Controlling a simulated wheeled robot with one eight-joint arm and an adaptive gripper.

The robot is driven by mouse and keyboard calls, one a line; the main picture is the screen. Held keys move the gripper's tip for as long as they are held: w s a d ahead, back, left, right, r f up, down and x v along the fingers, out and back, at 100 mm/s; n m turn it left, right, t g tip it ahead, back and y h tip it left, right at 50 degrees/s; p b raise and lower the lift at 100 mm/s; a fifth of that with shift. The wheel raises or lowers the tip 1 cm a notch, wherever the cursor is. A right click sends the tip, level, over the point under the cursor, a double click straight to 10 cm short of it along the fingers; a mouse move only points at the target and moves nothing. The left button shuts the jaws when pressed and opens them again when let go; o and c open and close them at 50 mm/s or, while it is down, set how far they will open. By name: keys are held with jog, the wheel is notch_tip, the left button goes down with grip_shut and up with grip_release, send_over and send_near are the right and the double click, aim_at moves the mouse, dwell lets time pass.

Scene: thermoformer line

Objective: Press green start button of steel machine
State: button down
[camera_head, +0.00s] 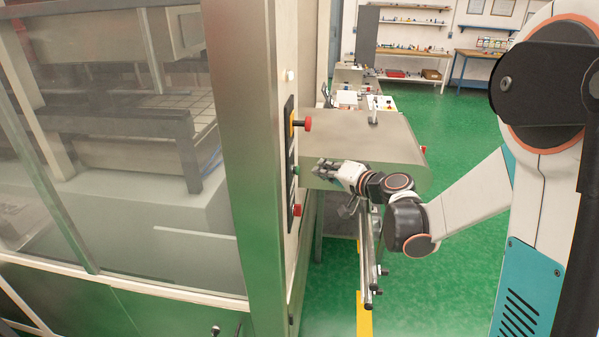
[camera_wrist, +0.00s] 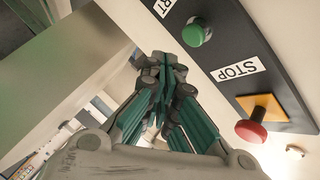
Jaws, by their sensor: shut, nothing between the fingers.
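The steel machine (camera_head: 245,130) stands on the left, with a dark narrow control panel (camera_head: 289,150) on its edge. The green button (camera_wrist: 196,33) sits on this panel, between a partly cut-off label ending in "RT" and a "STOP" label, both upside down in the wrist view. In the head view it shows as a small green spot (camera_head: 295,170). My gripper (camera_head: 322,167) is in front of the panel, to the right of the green button. In the wrist view my shut, empty fingers (camera_wrist: 164,62) appear left of and below the green button, apart from it.
A red mushroom button on a yellow plate (camera_wrist: 253,128) sticks out from the panel. Another red button (camera_head: 297,209) is lower on the panel. A grey metal housing (camera_head: 370,135) and a rail (camera_head: 366,255) lie close to my gripper. Green floor (camera_head: 460,285) is open at right.

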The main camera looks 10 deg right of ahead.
jog(key=d, duration=0.1)
jog(key=s+d, duration=0.1)
jog(key=shift+d, duration=0.4)
dwell(0.4)
